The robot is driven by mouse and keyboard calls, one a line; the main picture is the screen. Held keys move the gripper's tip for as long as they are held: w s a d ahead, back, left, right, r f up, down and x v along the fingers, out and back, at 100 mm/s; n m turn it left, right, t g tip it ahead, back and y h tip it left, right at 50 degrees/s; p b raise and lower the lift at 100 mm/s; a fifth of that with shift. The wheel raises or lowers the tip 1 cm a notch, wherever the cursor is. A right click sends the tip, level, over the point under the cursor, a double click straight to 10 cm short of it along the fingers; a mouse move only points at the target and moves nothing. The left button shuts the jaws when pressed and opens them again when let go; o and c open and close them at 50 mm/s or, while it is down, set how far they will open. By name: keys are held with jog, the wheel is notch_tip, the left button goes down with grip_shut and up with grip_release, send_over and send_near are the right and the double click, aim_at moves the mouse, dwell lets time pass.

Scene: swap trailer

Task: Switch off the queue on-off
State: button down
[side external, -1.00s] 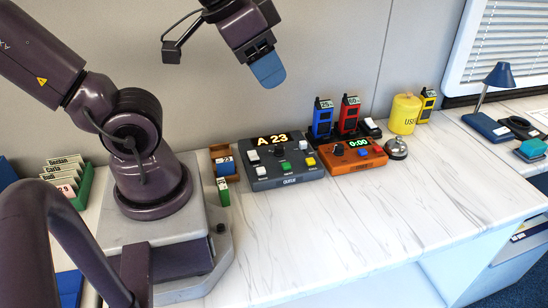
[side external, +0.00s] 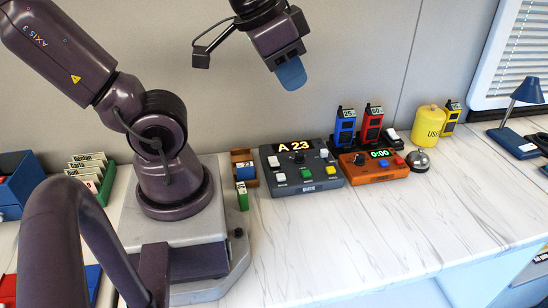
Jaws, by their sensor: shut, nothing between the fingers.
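The queue box (side external: 300,167) is a dark grey console on the white counter, right of my base. Its lit display (side external: 296,147) reads "A 23". I cannot tell from this view which control is the on-off. My gripper (side external: 291,74) has blue fingertips, shut and empty, in the air above and behind the box, well clear of it.
An orange timer box (side external: 374,167) showing "0:00" stands right beside the queue box. Blue (side external: 345,127) and red (side external: 371,124) handsets stand behind it. A bell (side external: 419,160) and a yellow canister (side external: 429,123) are further right. A brown tray (side external: 243,168) stands left. The front counter is clear.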

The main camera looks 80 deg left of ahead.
jog(key=w+a+f+n+g, duration=0.2)
jog(key=a+f+n+g, duration=0.1)
jog(key=a+f+n, duration=0.3)
jog(key=n+g+h, duration=0.3)
jog(key=n+h, duration=0.1)
jog(key=n, duration=1.3)
send_over(276, 163)
notch_tip(276, 163, down, 11)
jog(key=a+f+n, duration=0.1)
jog(key=n, duration=0.3)
jog(key=a+f+n, duration=0.1)
jog(key=a+n, duration=0.1)
jog(key=n, duration=0.2)
jog(key=a+f+n, duration=0.1)
jog(key=n, duration=0.3)
jog(key=shift+s+a+f+n+t, duration=0.1)
jog(key=shift+a+f+n+t, duration=0.1)
jog(key=shift+n+t, duration=0.15)
jog(key=x, duration=1)
jog(key=shift+d, duration=0.1)
